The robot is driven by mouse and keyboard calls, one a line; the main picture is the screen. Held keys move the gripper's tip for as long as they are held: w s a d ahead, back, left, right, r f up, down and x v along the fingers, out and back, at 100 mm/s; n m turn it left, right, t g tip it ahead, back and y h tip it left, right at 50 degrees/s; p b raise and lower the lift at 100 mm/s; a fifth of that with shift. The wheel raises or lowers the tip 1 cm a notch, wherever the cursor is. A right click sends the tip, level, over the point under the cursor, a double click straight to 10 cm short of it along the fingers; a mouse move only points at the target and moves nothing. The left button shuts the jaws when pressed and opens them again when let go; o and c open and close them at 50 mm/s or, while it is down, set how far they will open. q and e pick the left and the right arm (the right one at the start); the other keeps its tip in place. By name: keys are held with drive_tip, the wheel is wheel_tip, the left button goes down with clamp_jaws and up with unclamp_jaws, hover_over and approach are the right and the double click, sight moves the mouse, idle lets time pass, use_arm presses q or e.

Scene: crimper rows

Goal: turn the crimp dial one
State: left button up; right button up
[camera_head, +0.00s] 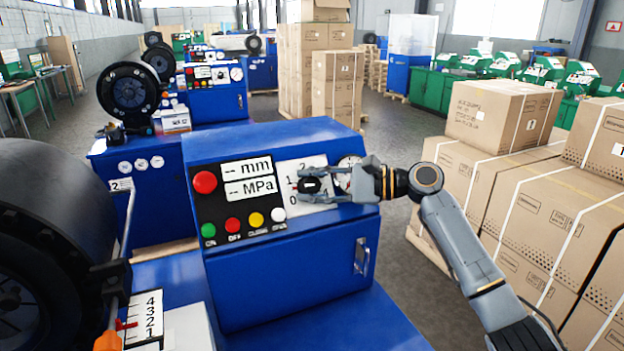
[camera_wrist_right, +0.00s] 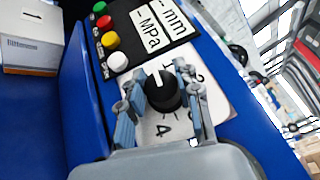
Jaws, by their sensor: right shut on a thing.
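The crimp dial (camera_head: 311,186) is a black round knob on a white plate numbered around it, on the blue control box. The digits 0, 1 and 2 show in the head view. In the right wrist view the dial (camera_wrist_right: 161,90) has a white pointer line aimed toward the top of the picture; I cannot tell exactly which number it marks. My right gripper (camera_head: 312,186) is shut on the dial, with one finger on each side of it. The fingers hide part of the plate. My left gripper is not in view.
A red button (camera_head: 205,182), small coloured buttons (camera_head: 232,225) and blank mm and MPa displays (camera_head: 247,178) sit left of the dial. A gauge (camera_head: 350,172) is partly behind my gripper. Cardboard boxes (camera_head: 502,112) are stacked at right. A large black machine head (camera_head: 45,240) stands at left.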

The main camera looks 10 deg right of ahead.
drive_tip(key=n+g+h+p, duration=0.1)
drive_tip(key=p, duration=0.1)
drive_tip(key=n+g+p, duration=0.1)
drive_tip(key=n, duration=0.1)
drive_tip(key=n+g+h+p, duration=0.1)
drive_tip(key=p, duration=0.1)
drive_tip(key=shift+r+g+h+p, duration=0.25)
drive_tip(key=shift+g+h+p, duration=0.05)
drive_tip(key=shift+g+p, duration=0.1)
drive_tip(key=shift+f+n+g+h+p, duration=0.15)
drive_tip(key=shift+n+g+h+p, duration=0.3)
drive_tip(key=shift+n+p, duration=0.3)
drive_tip(key=shift+f+h, duration=0.2)
drive_tip(key=shift+h, duration=0.05)
drive_tip(key=shift+n, duration=0.25)
drive_tip(key=o, duration=1.2)
drive_tip(key=shift+c, duration=0.2)
drive_tip(key=v, duration=1.2)
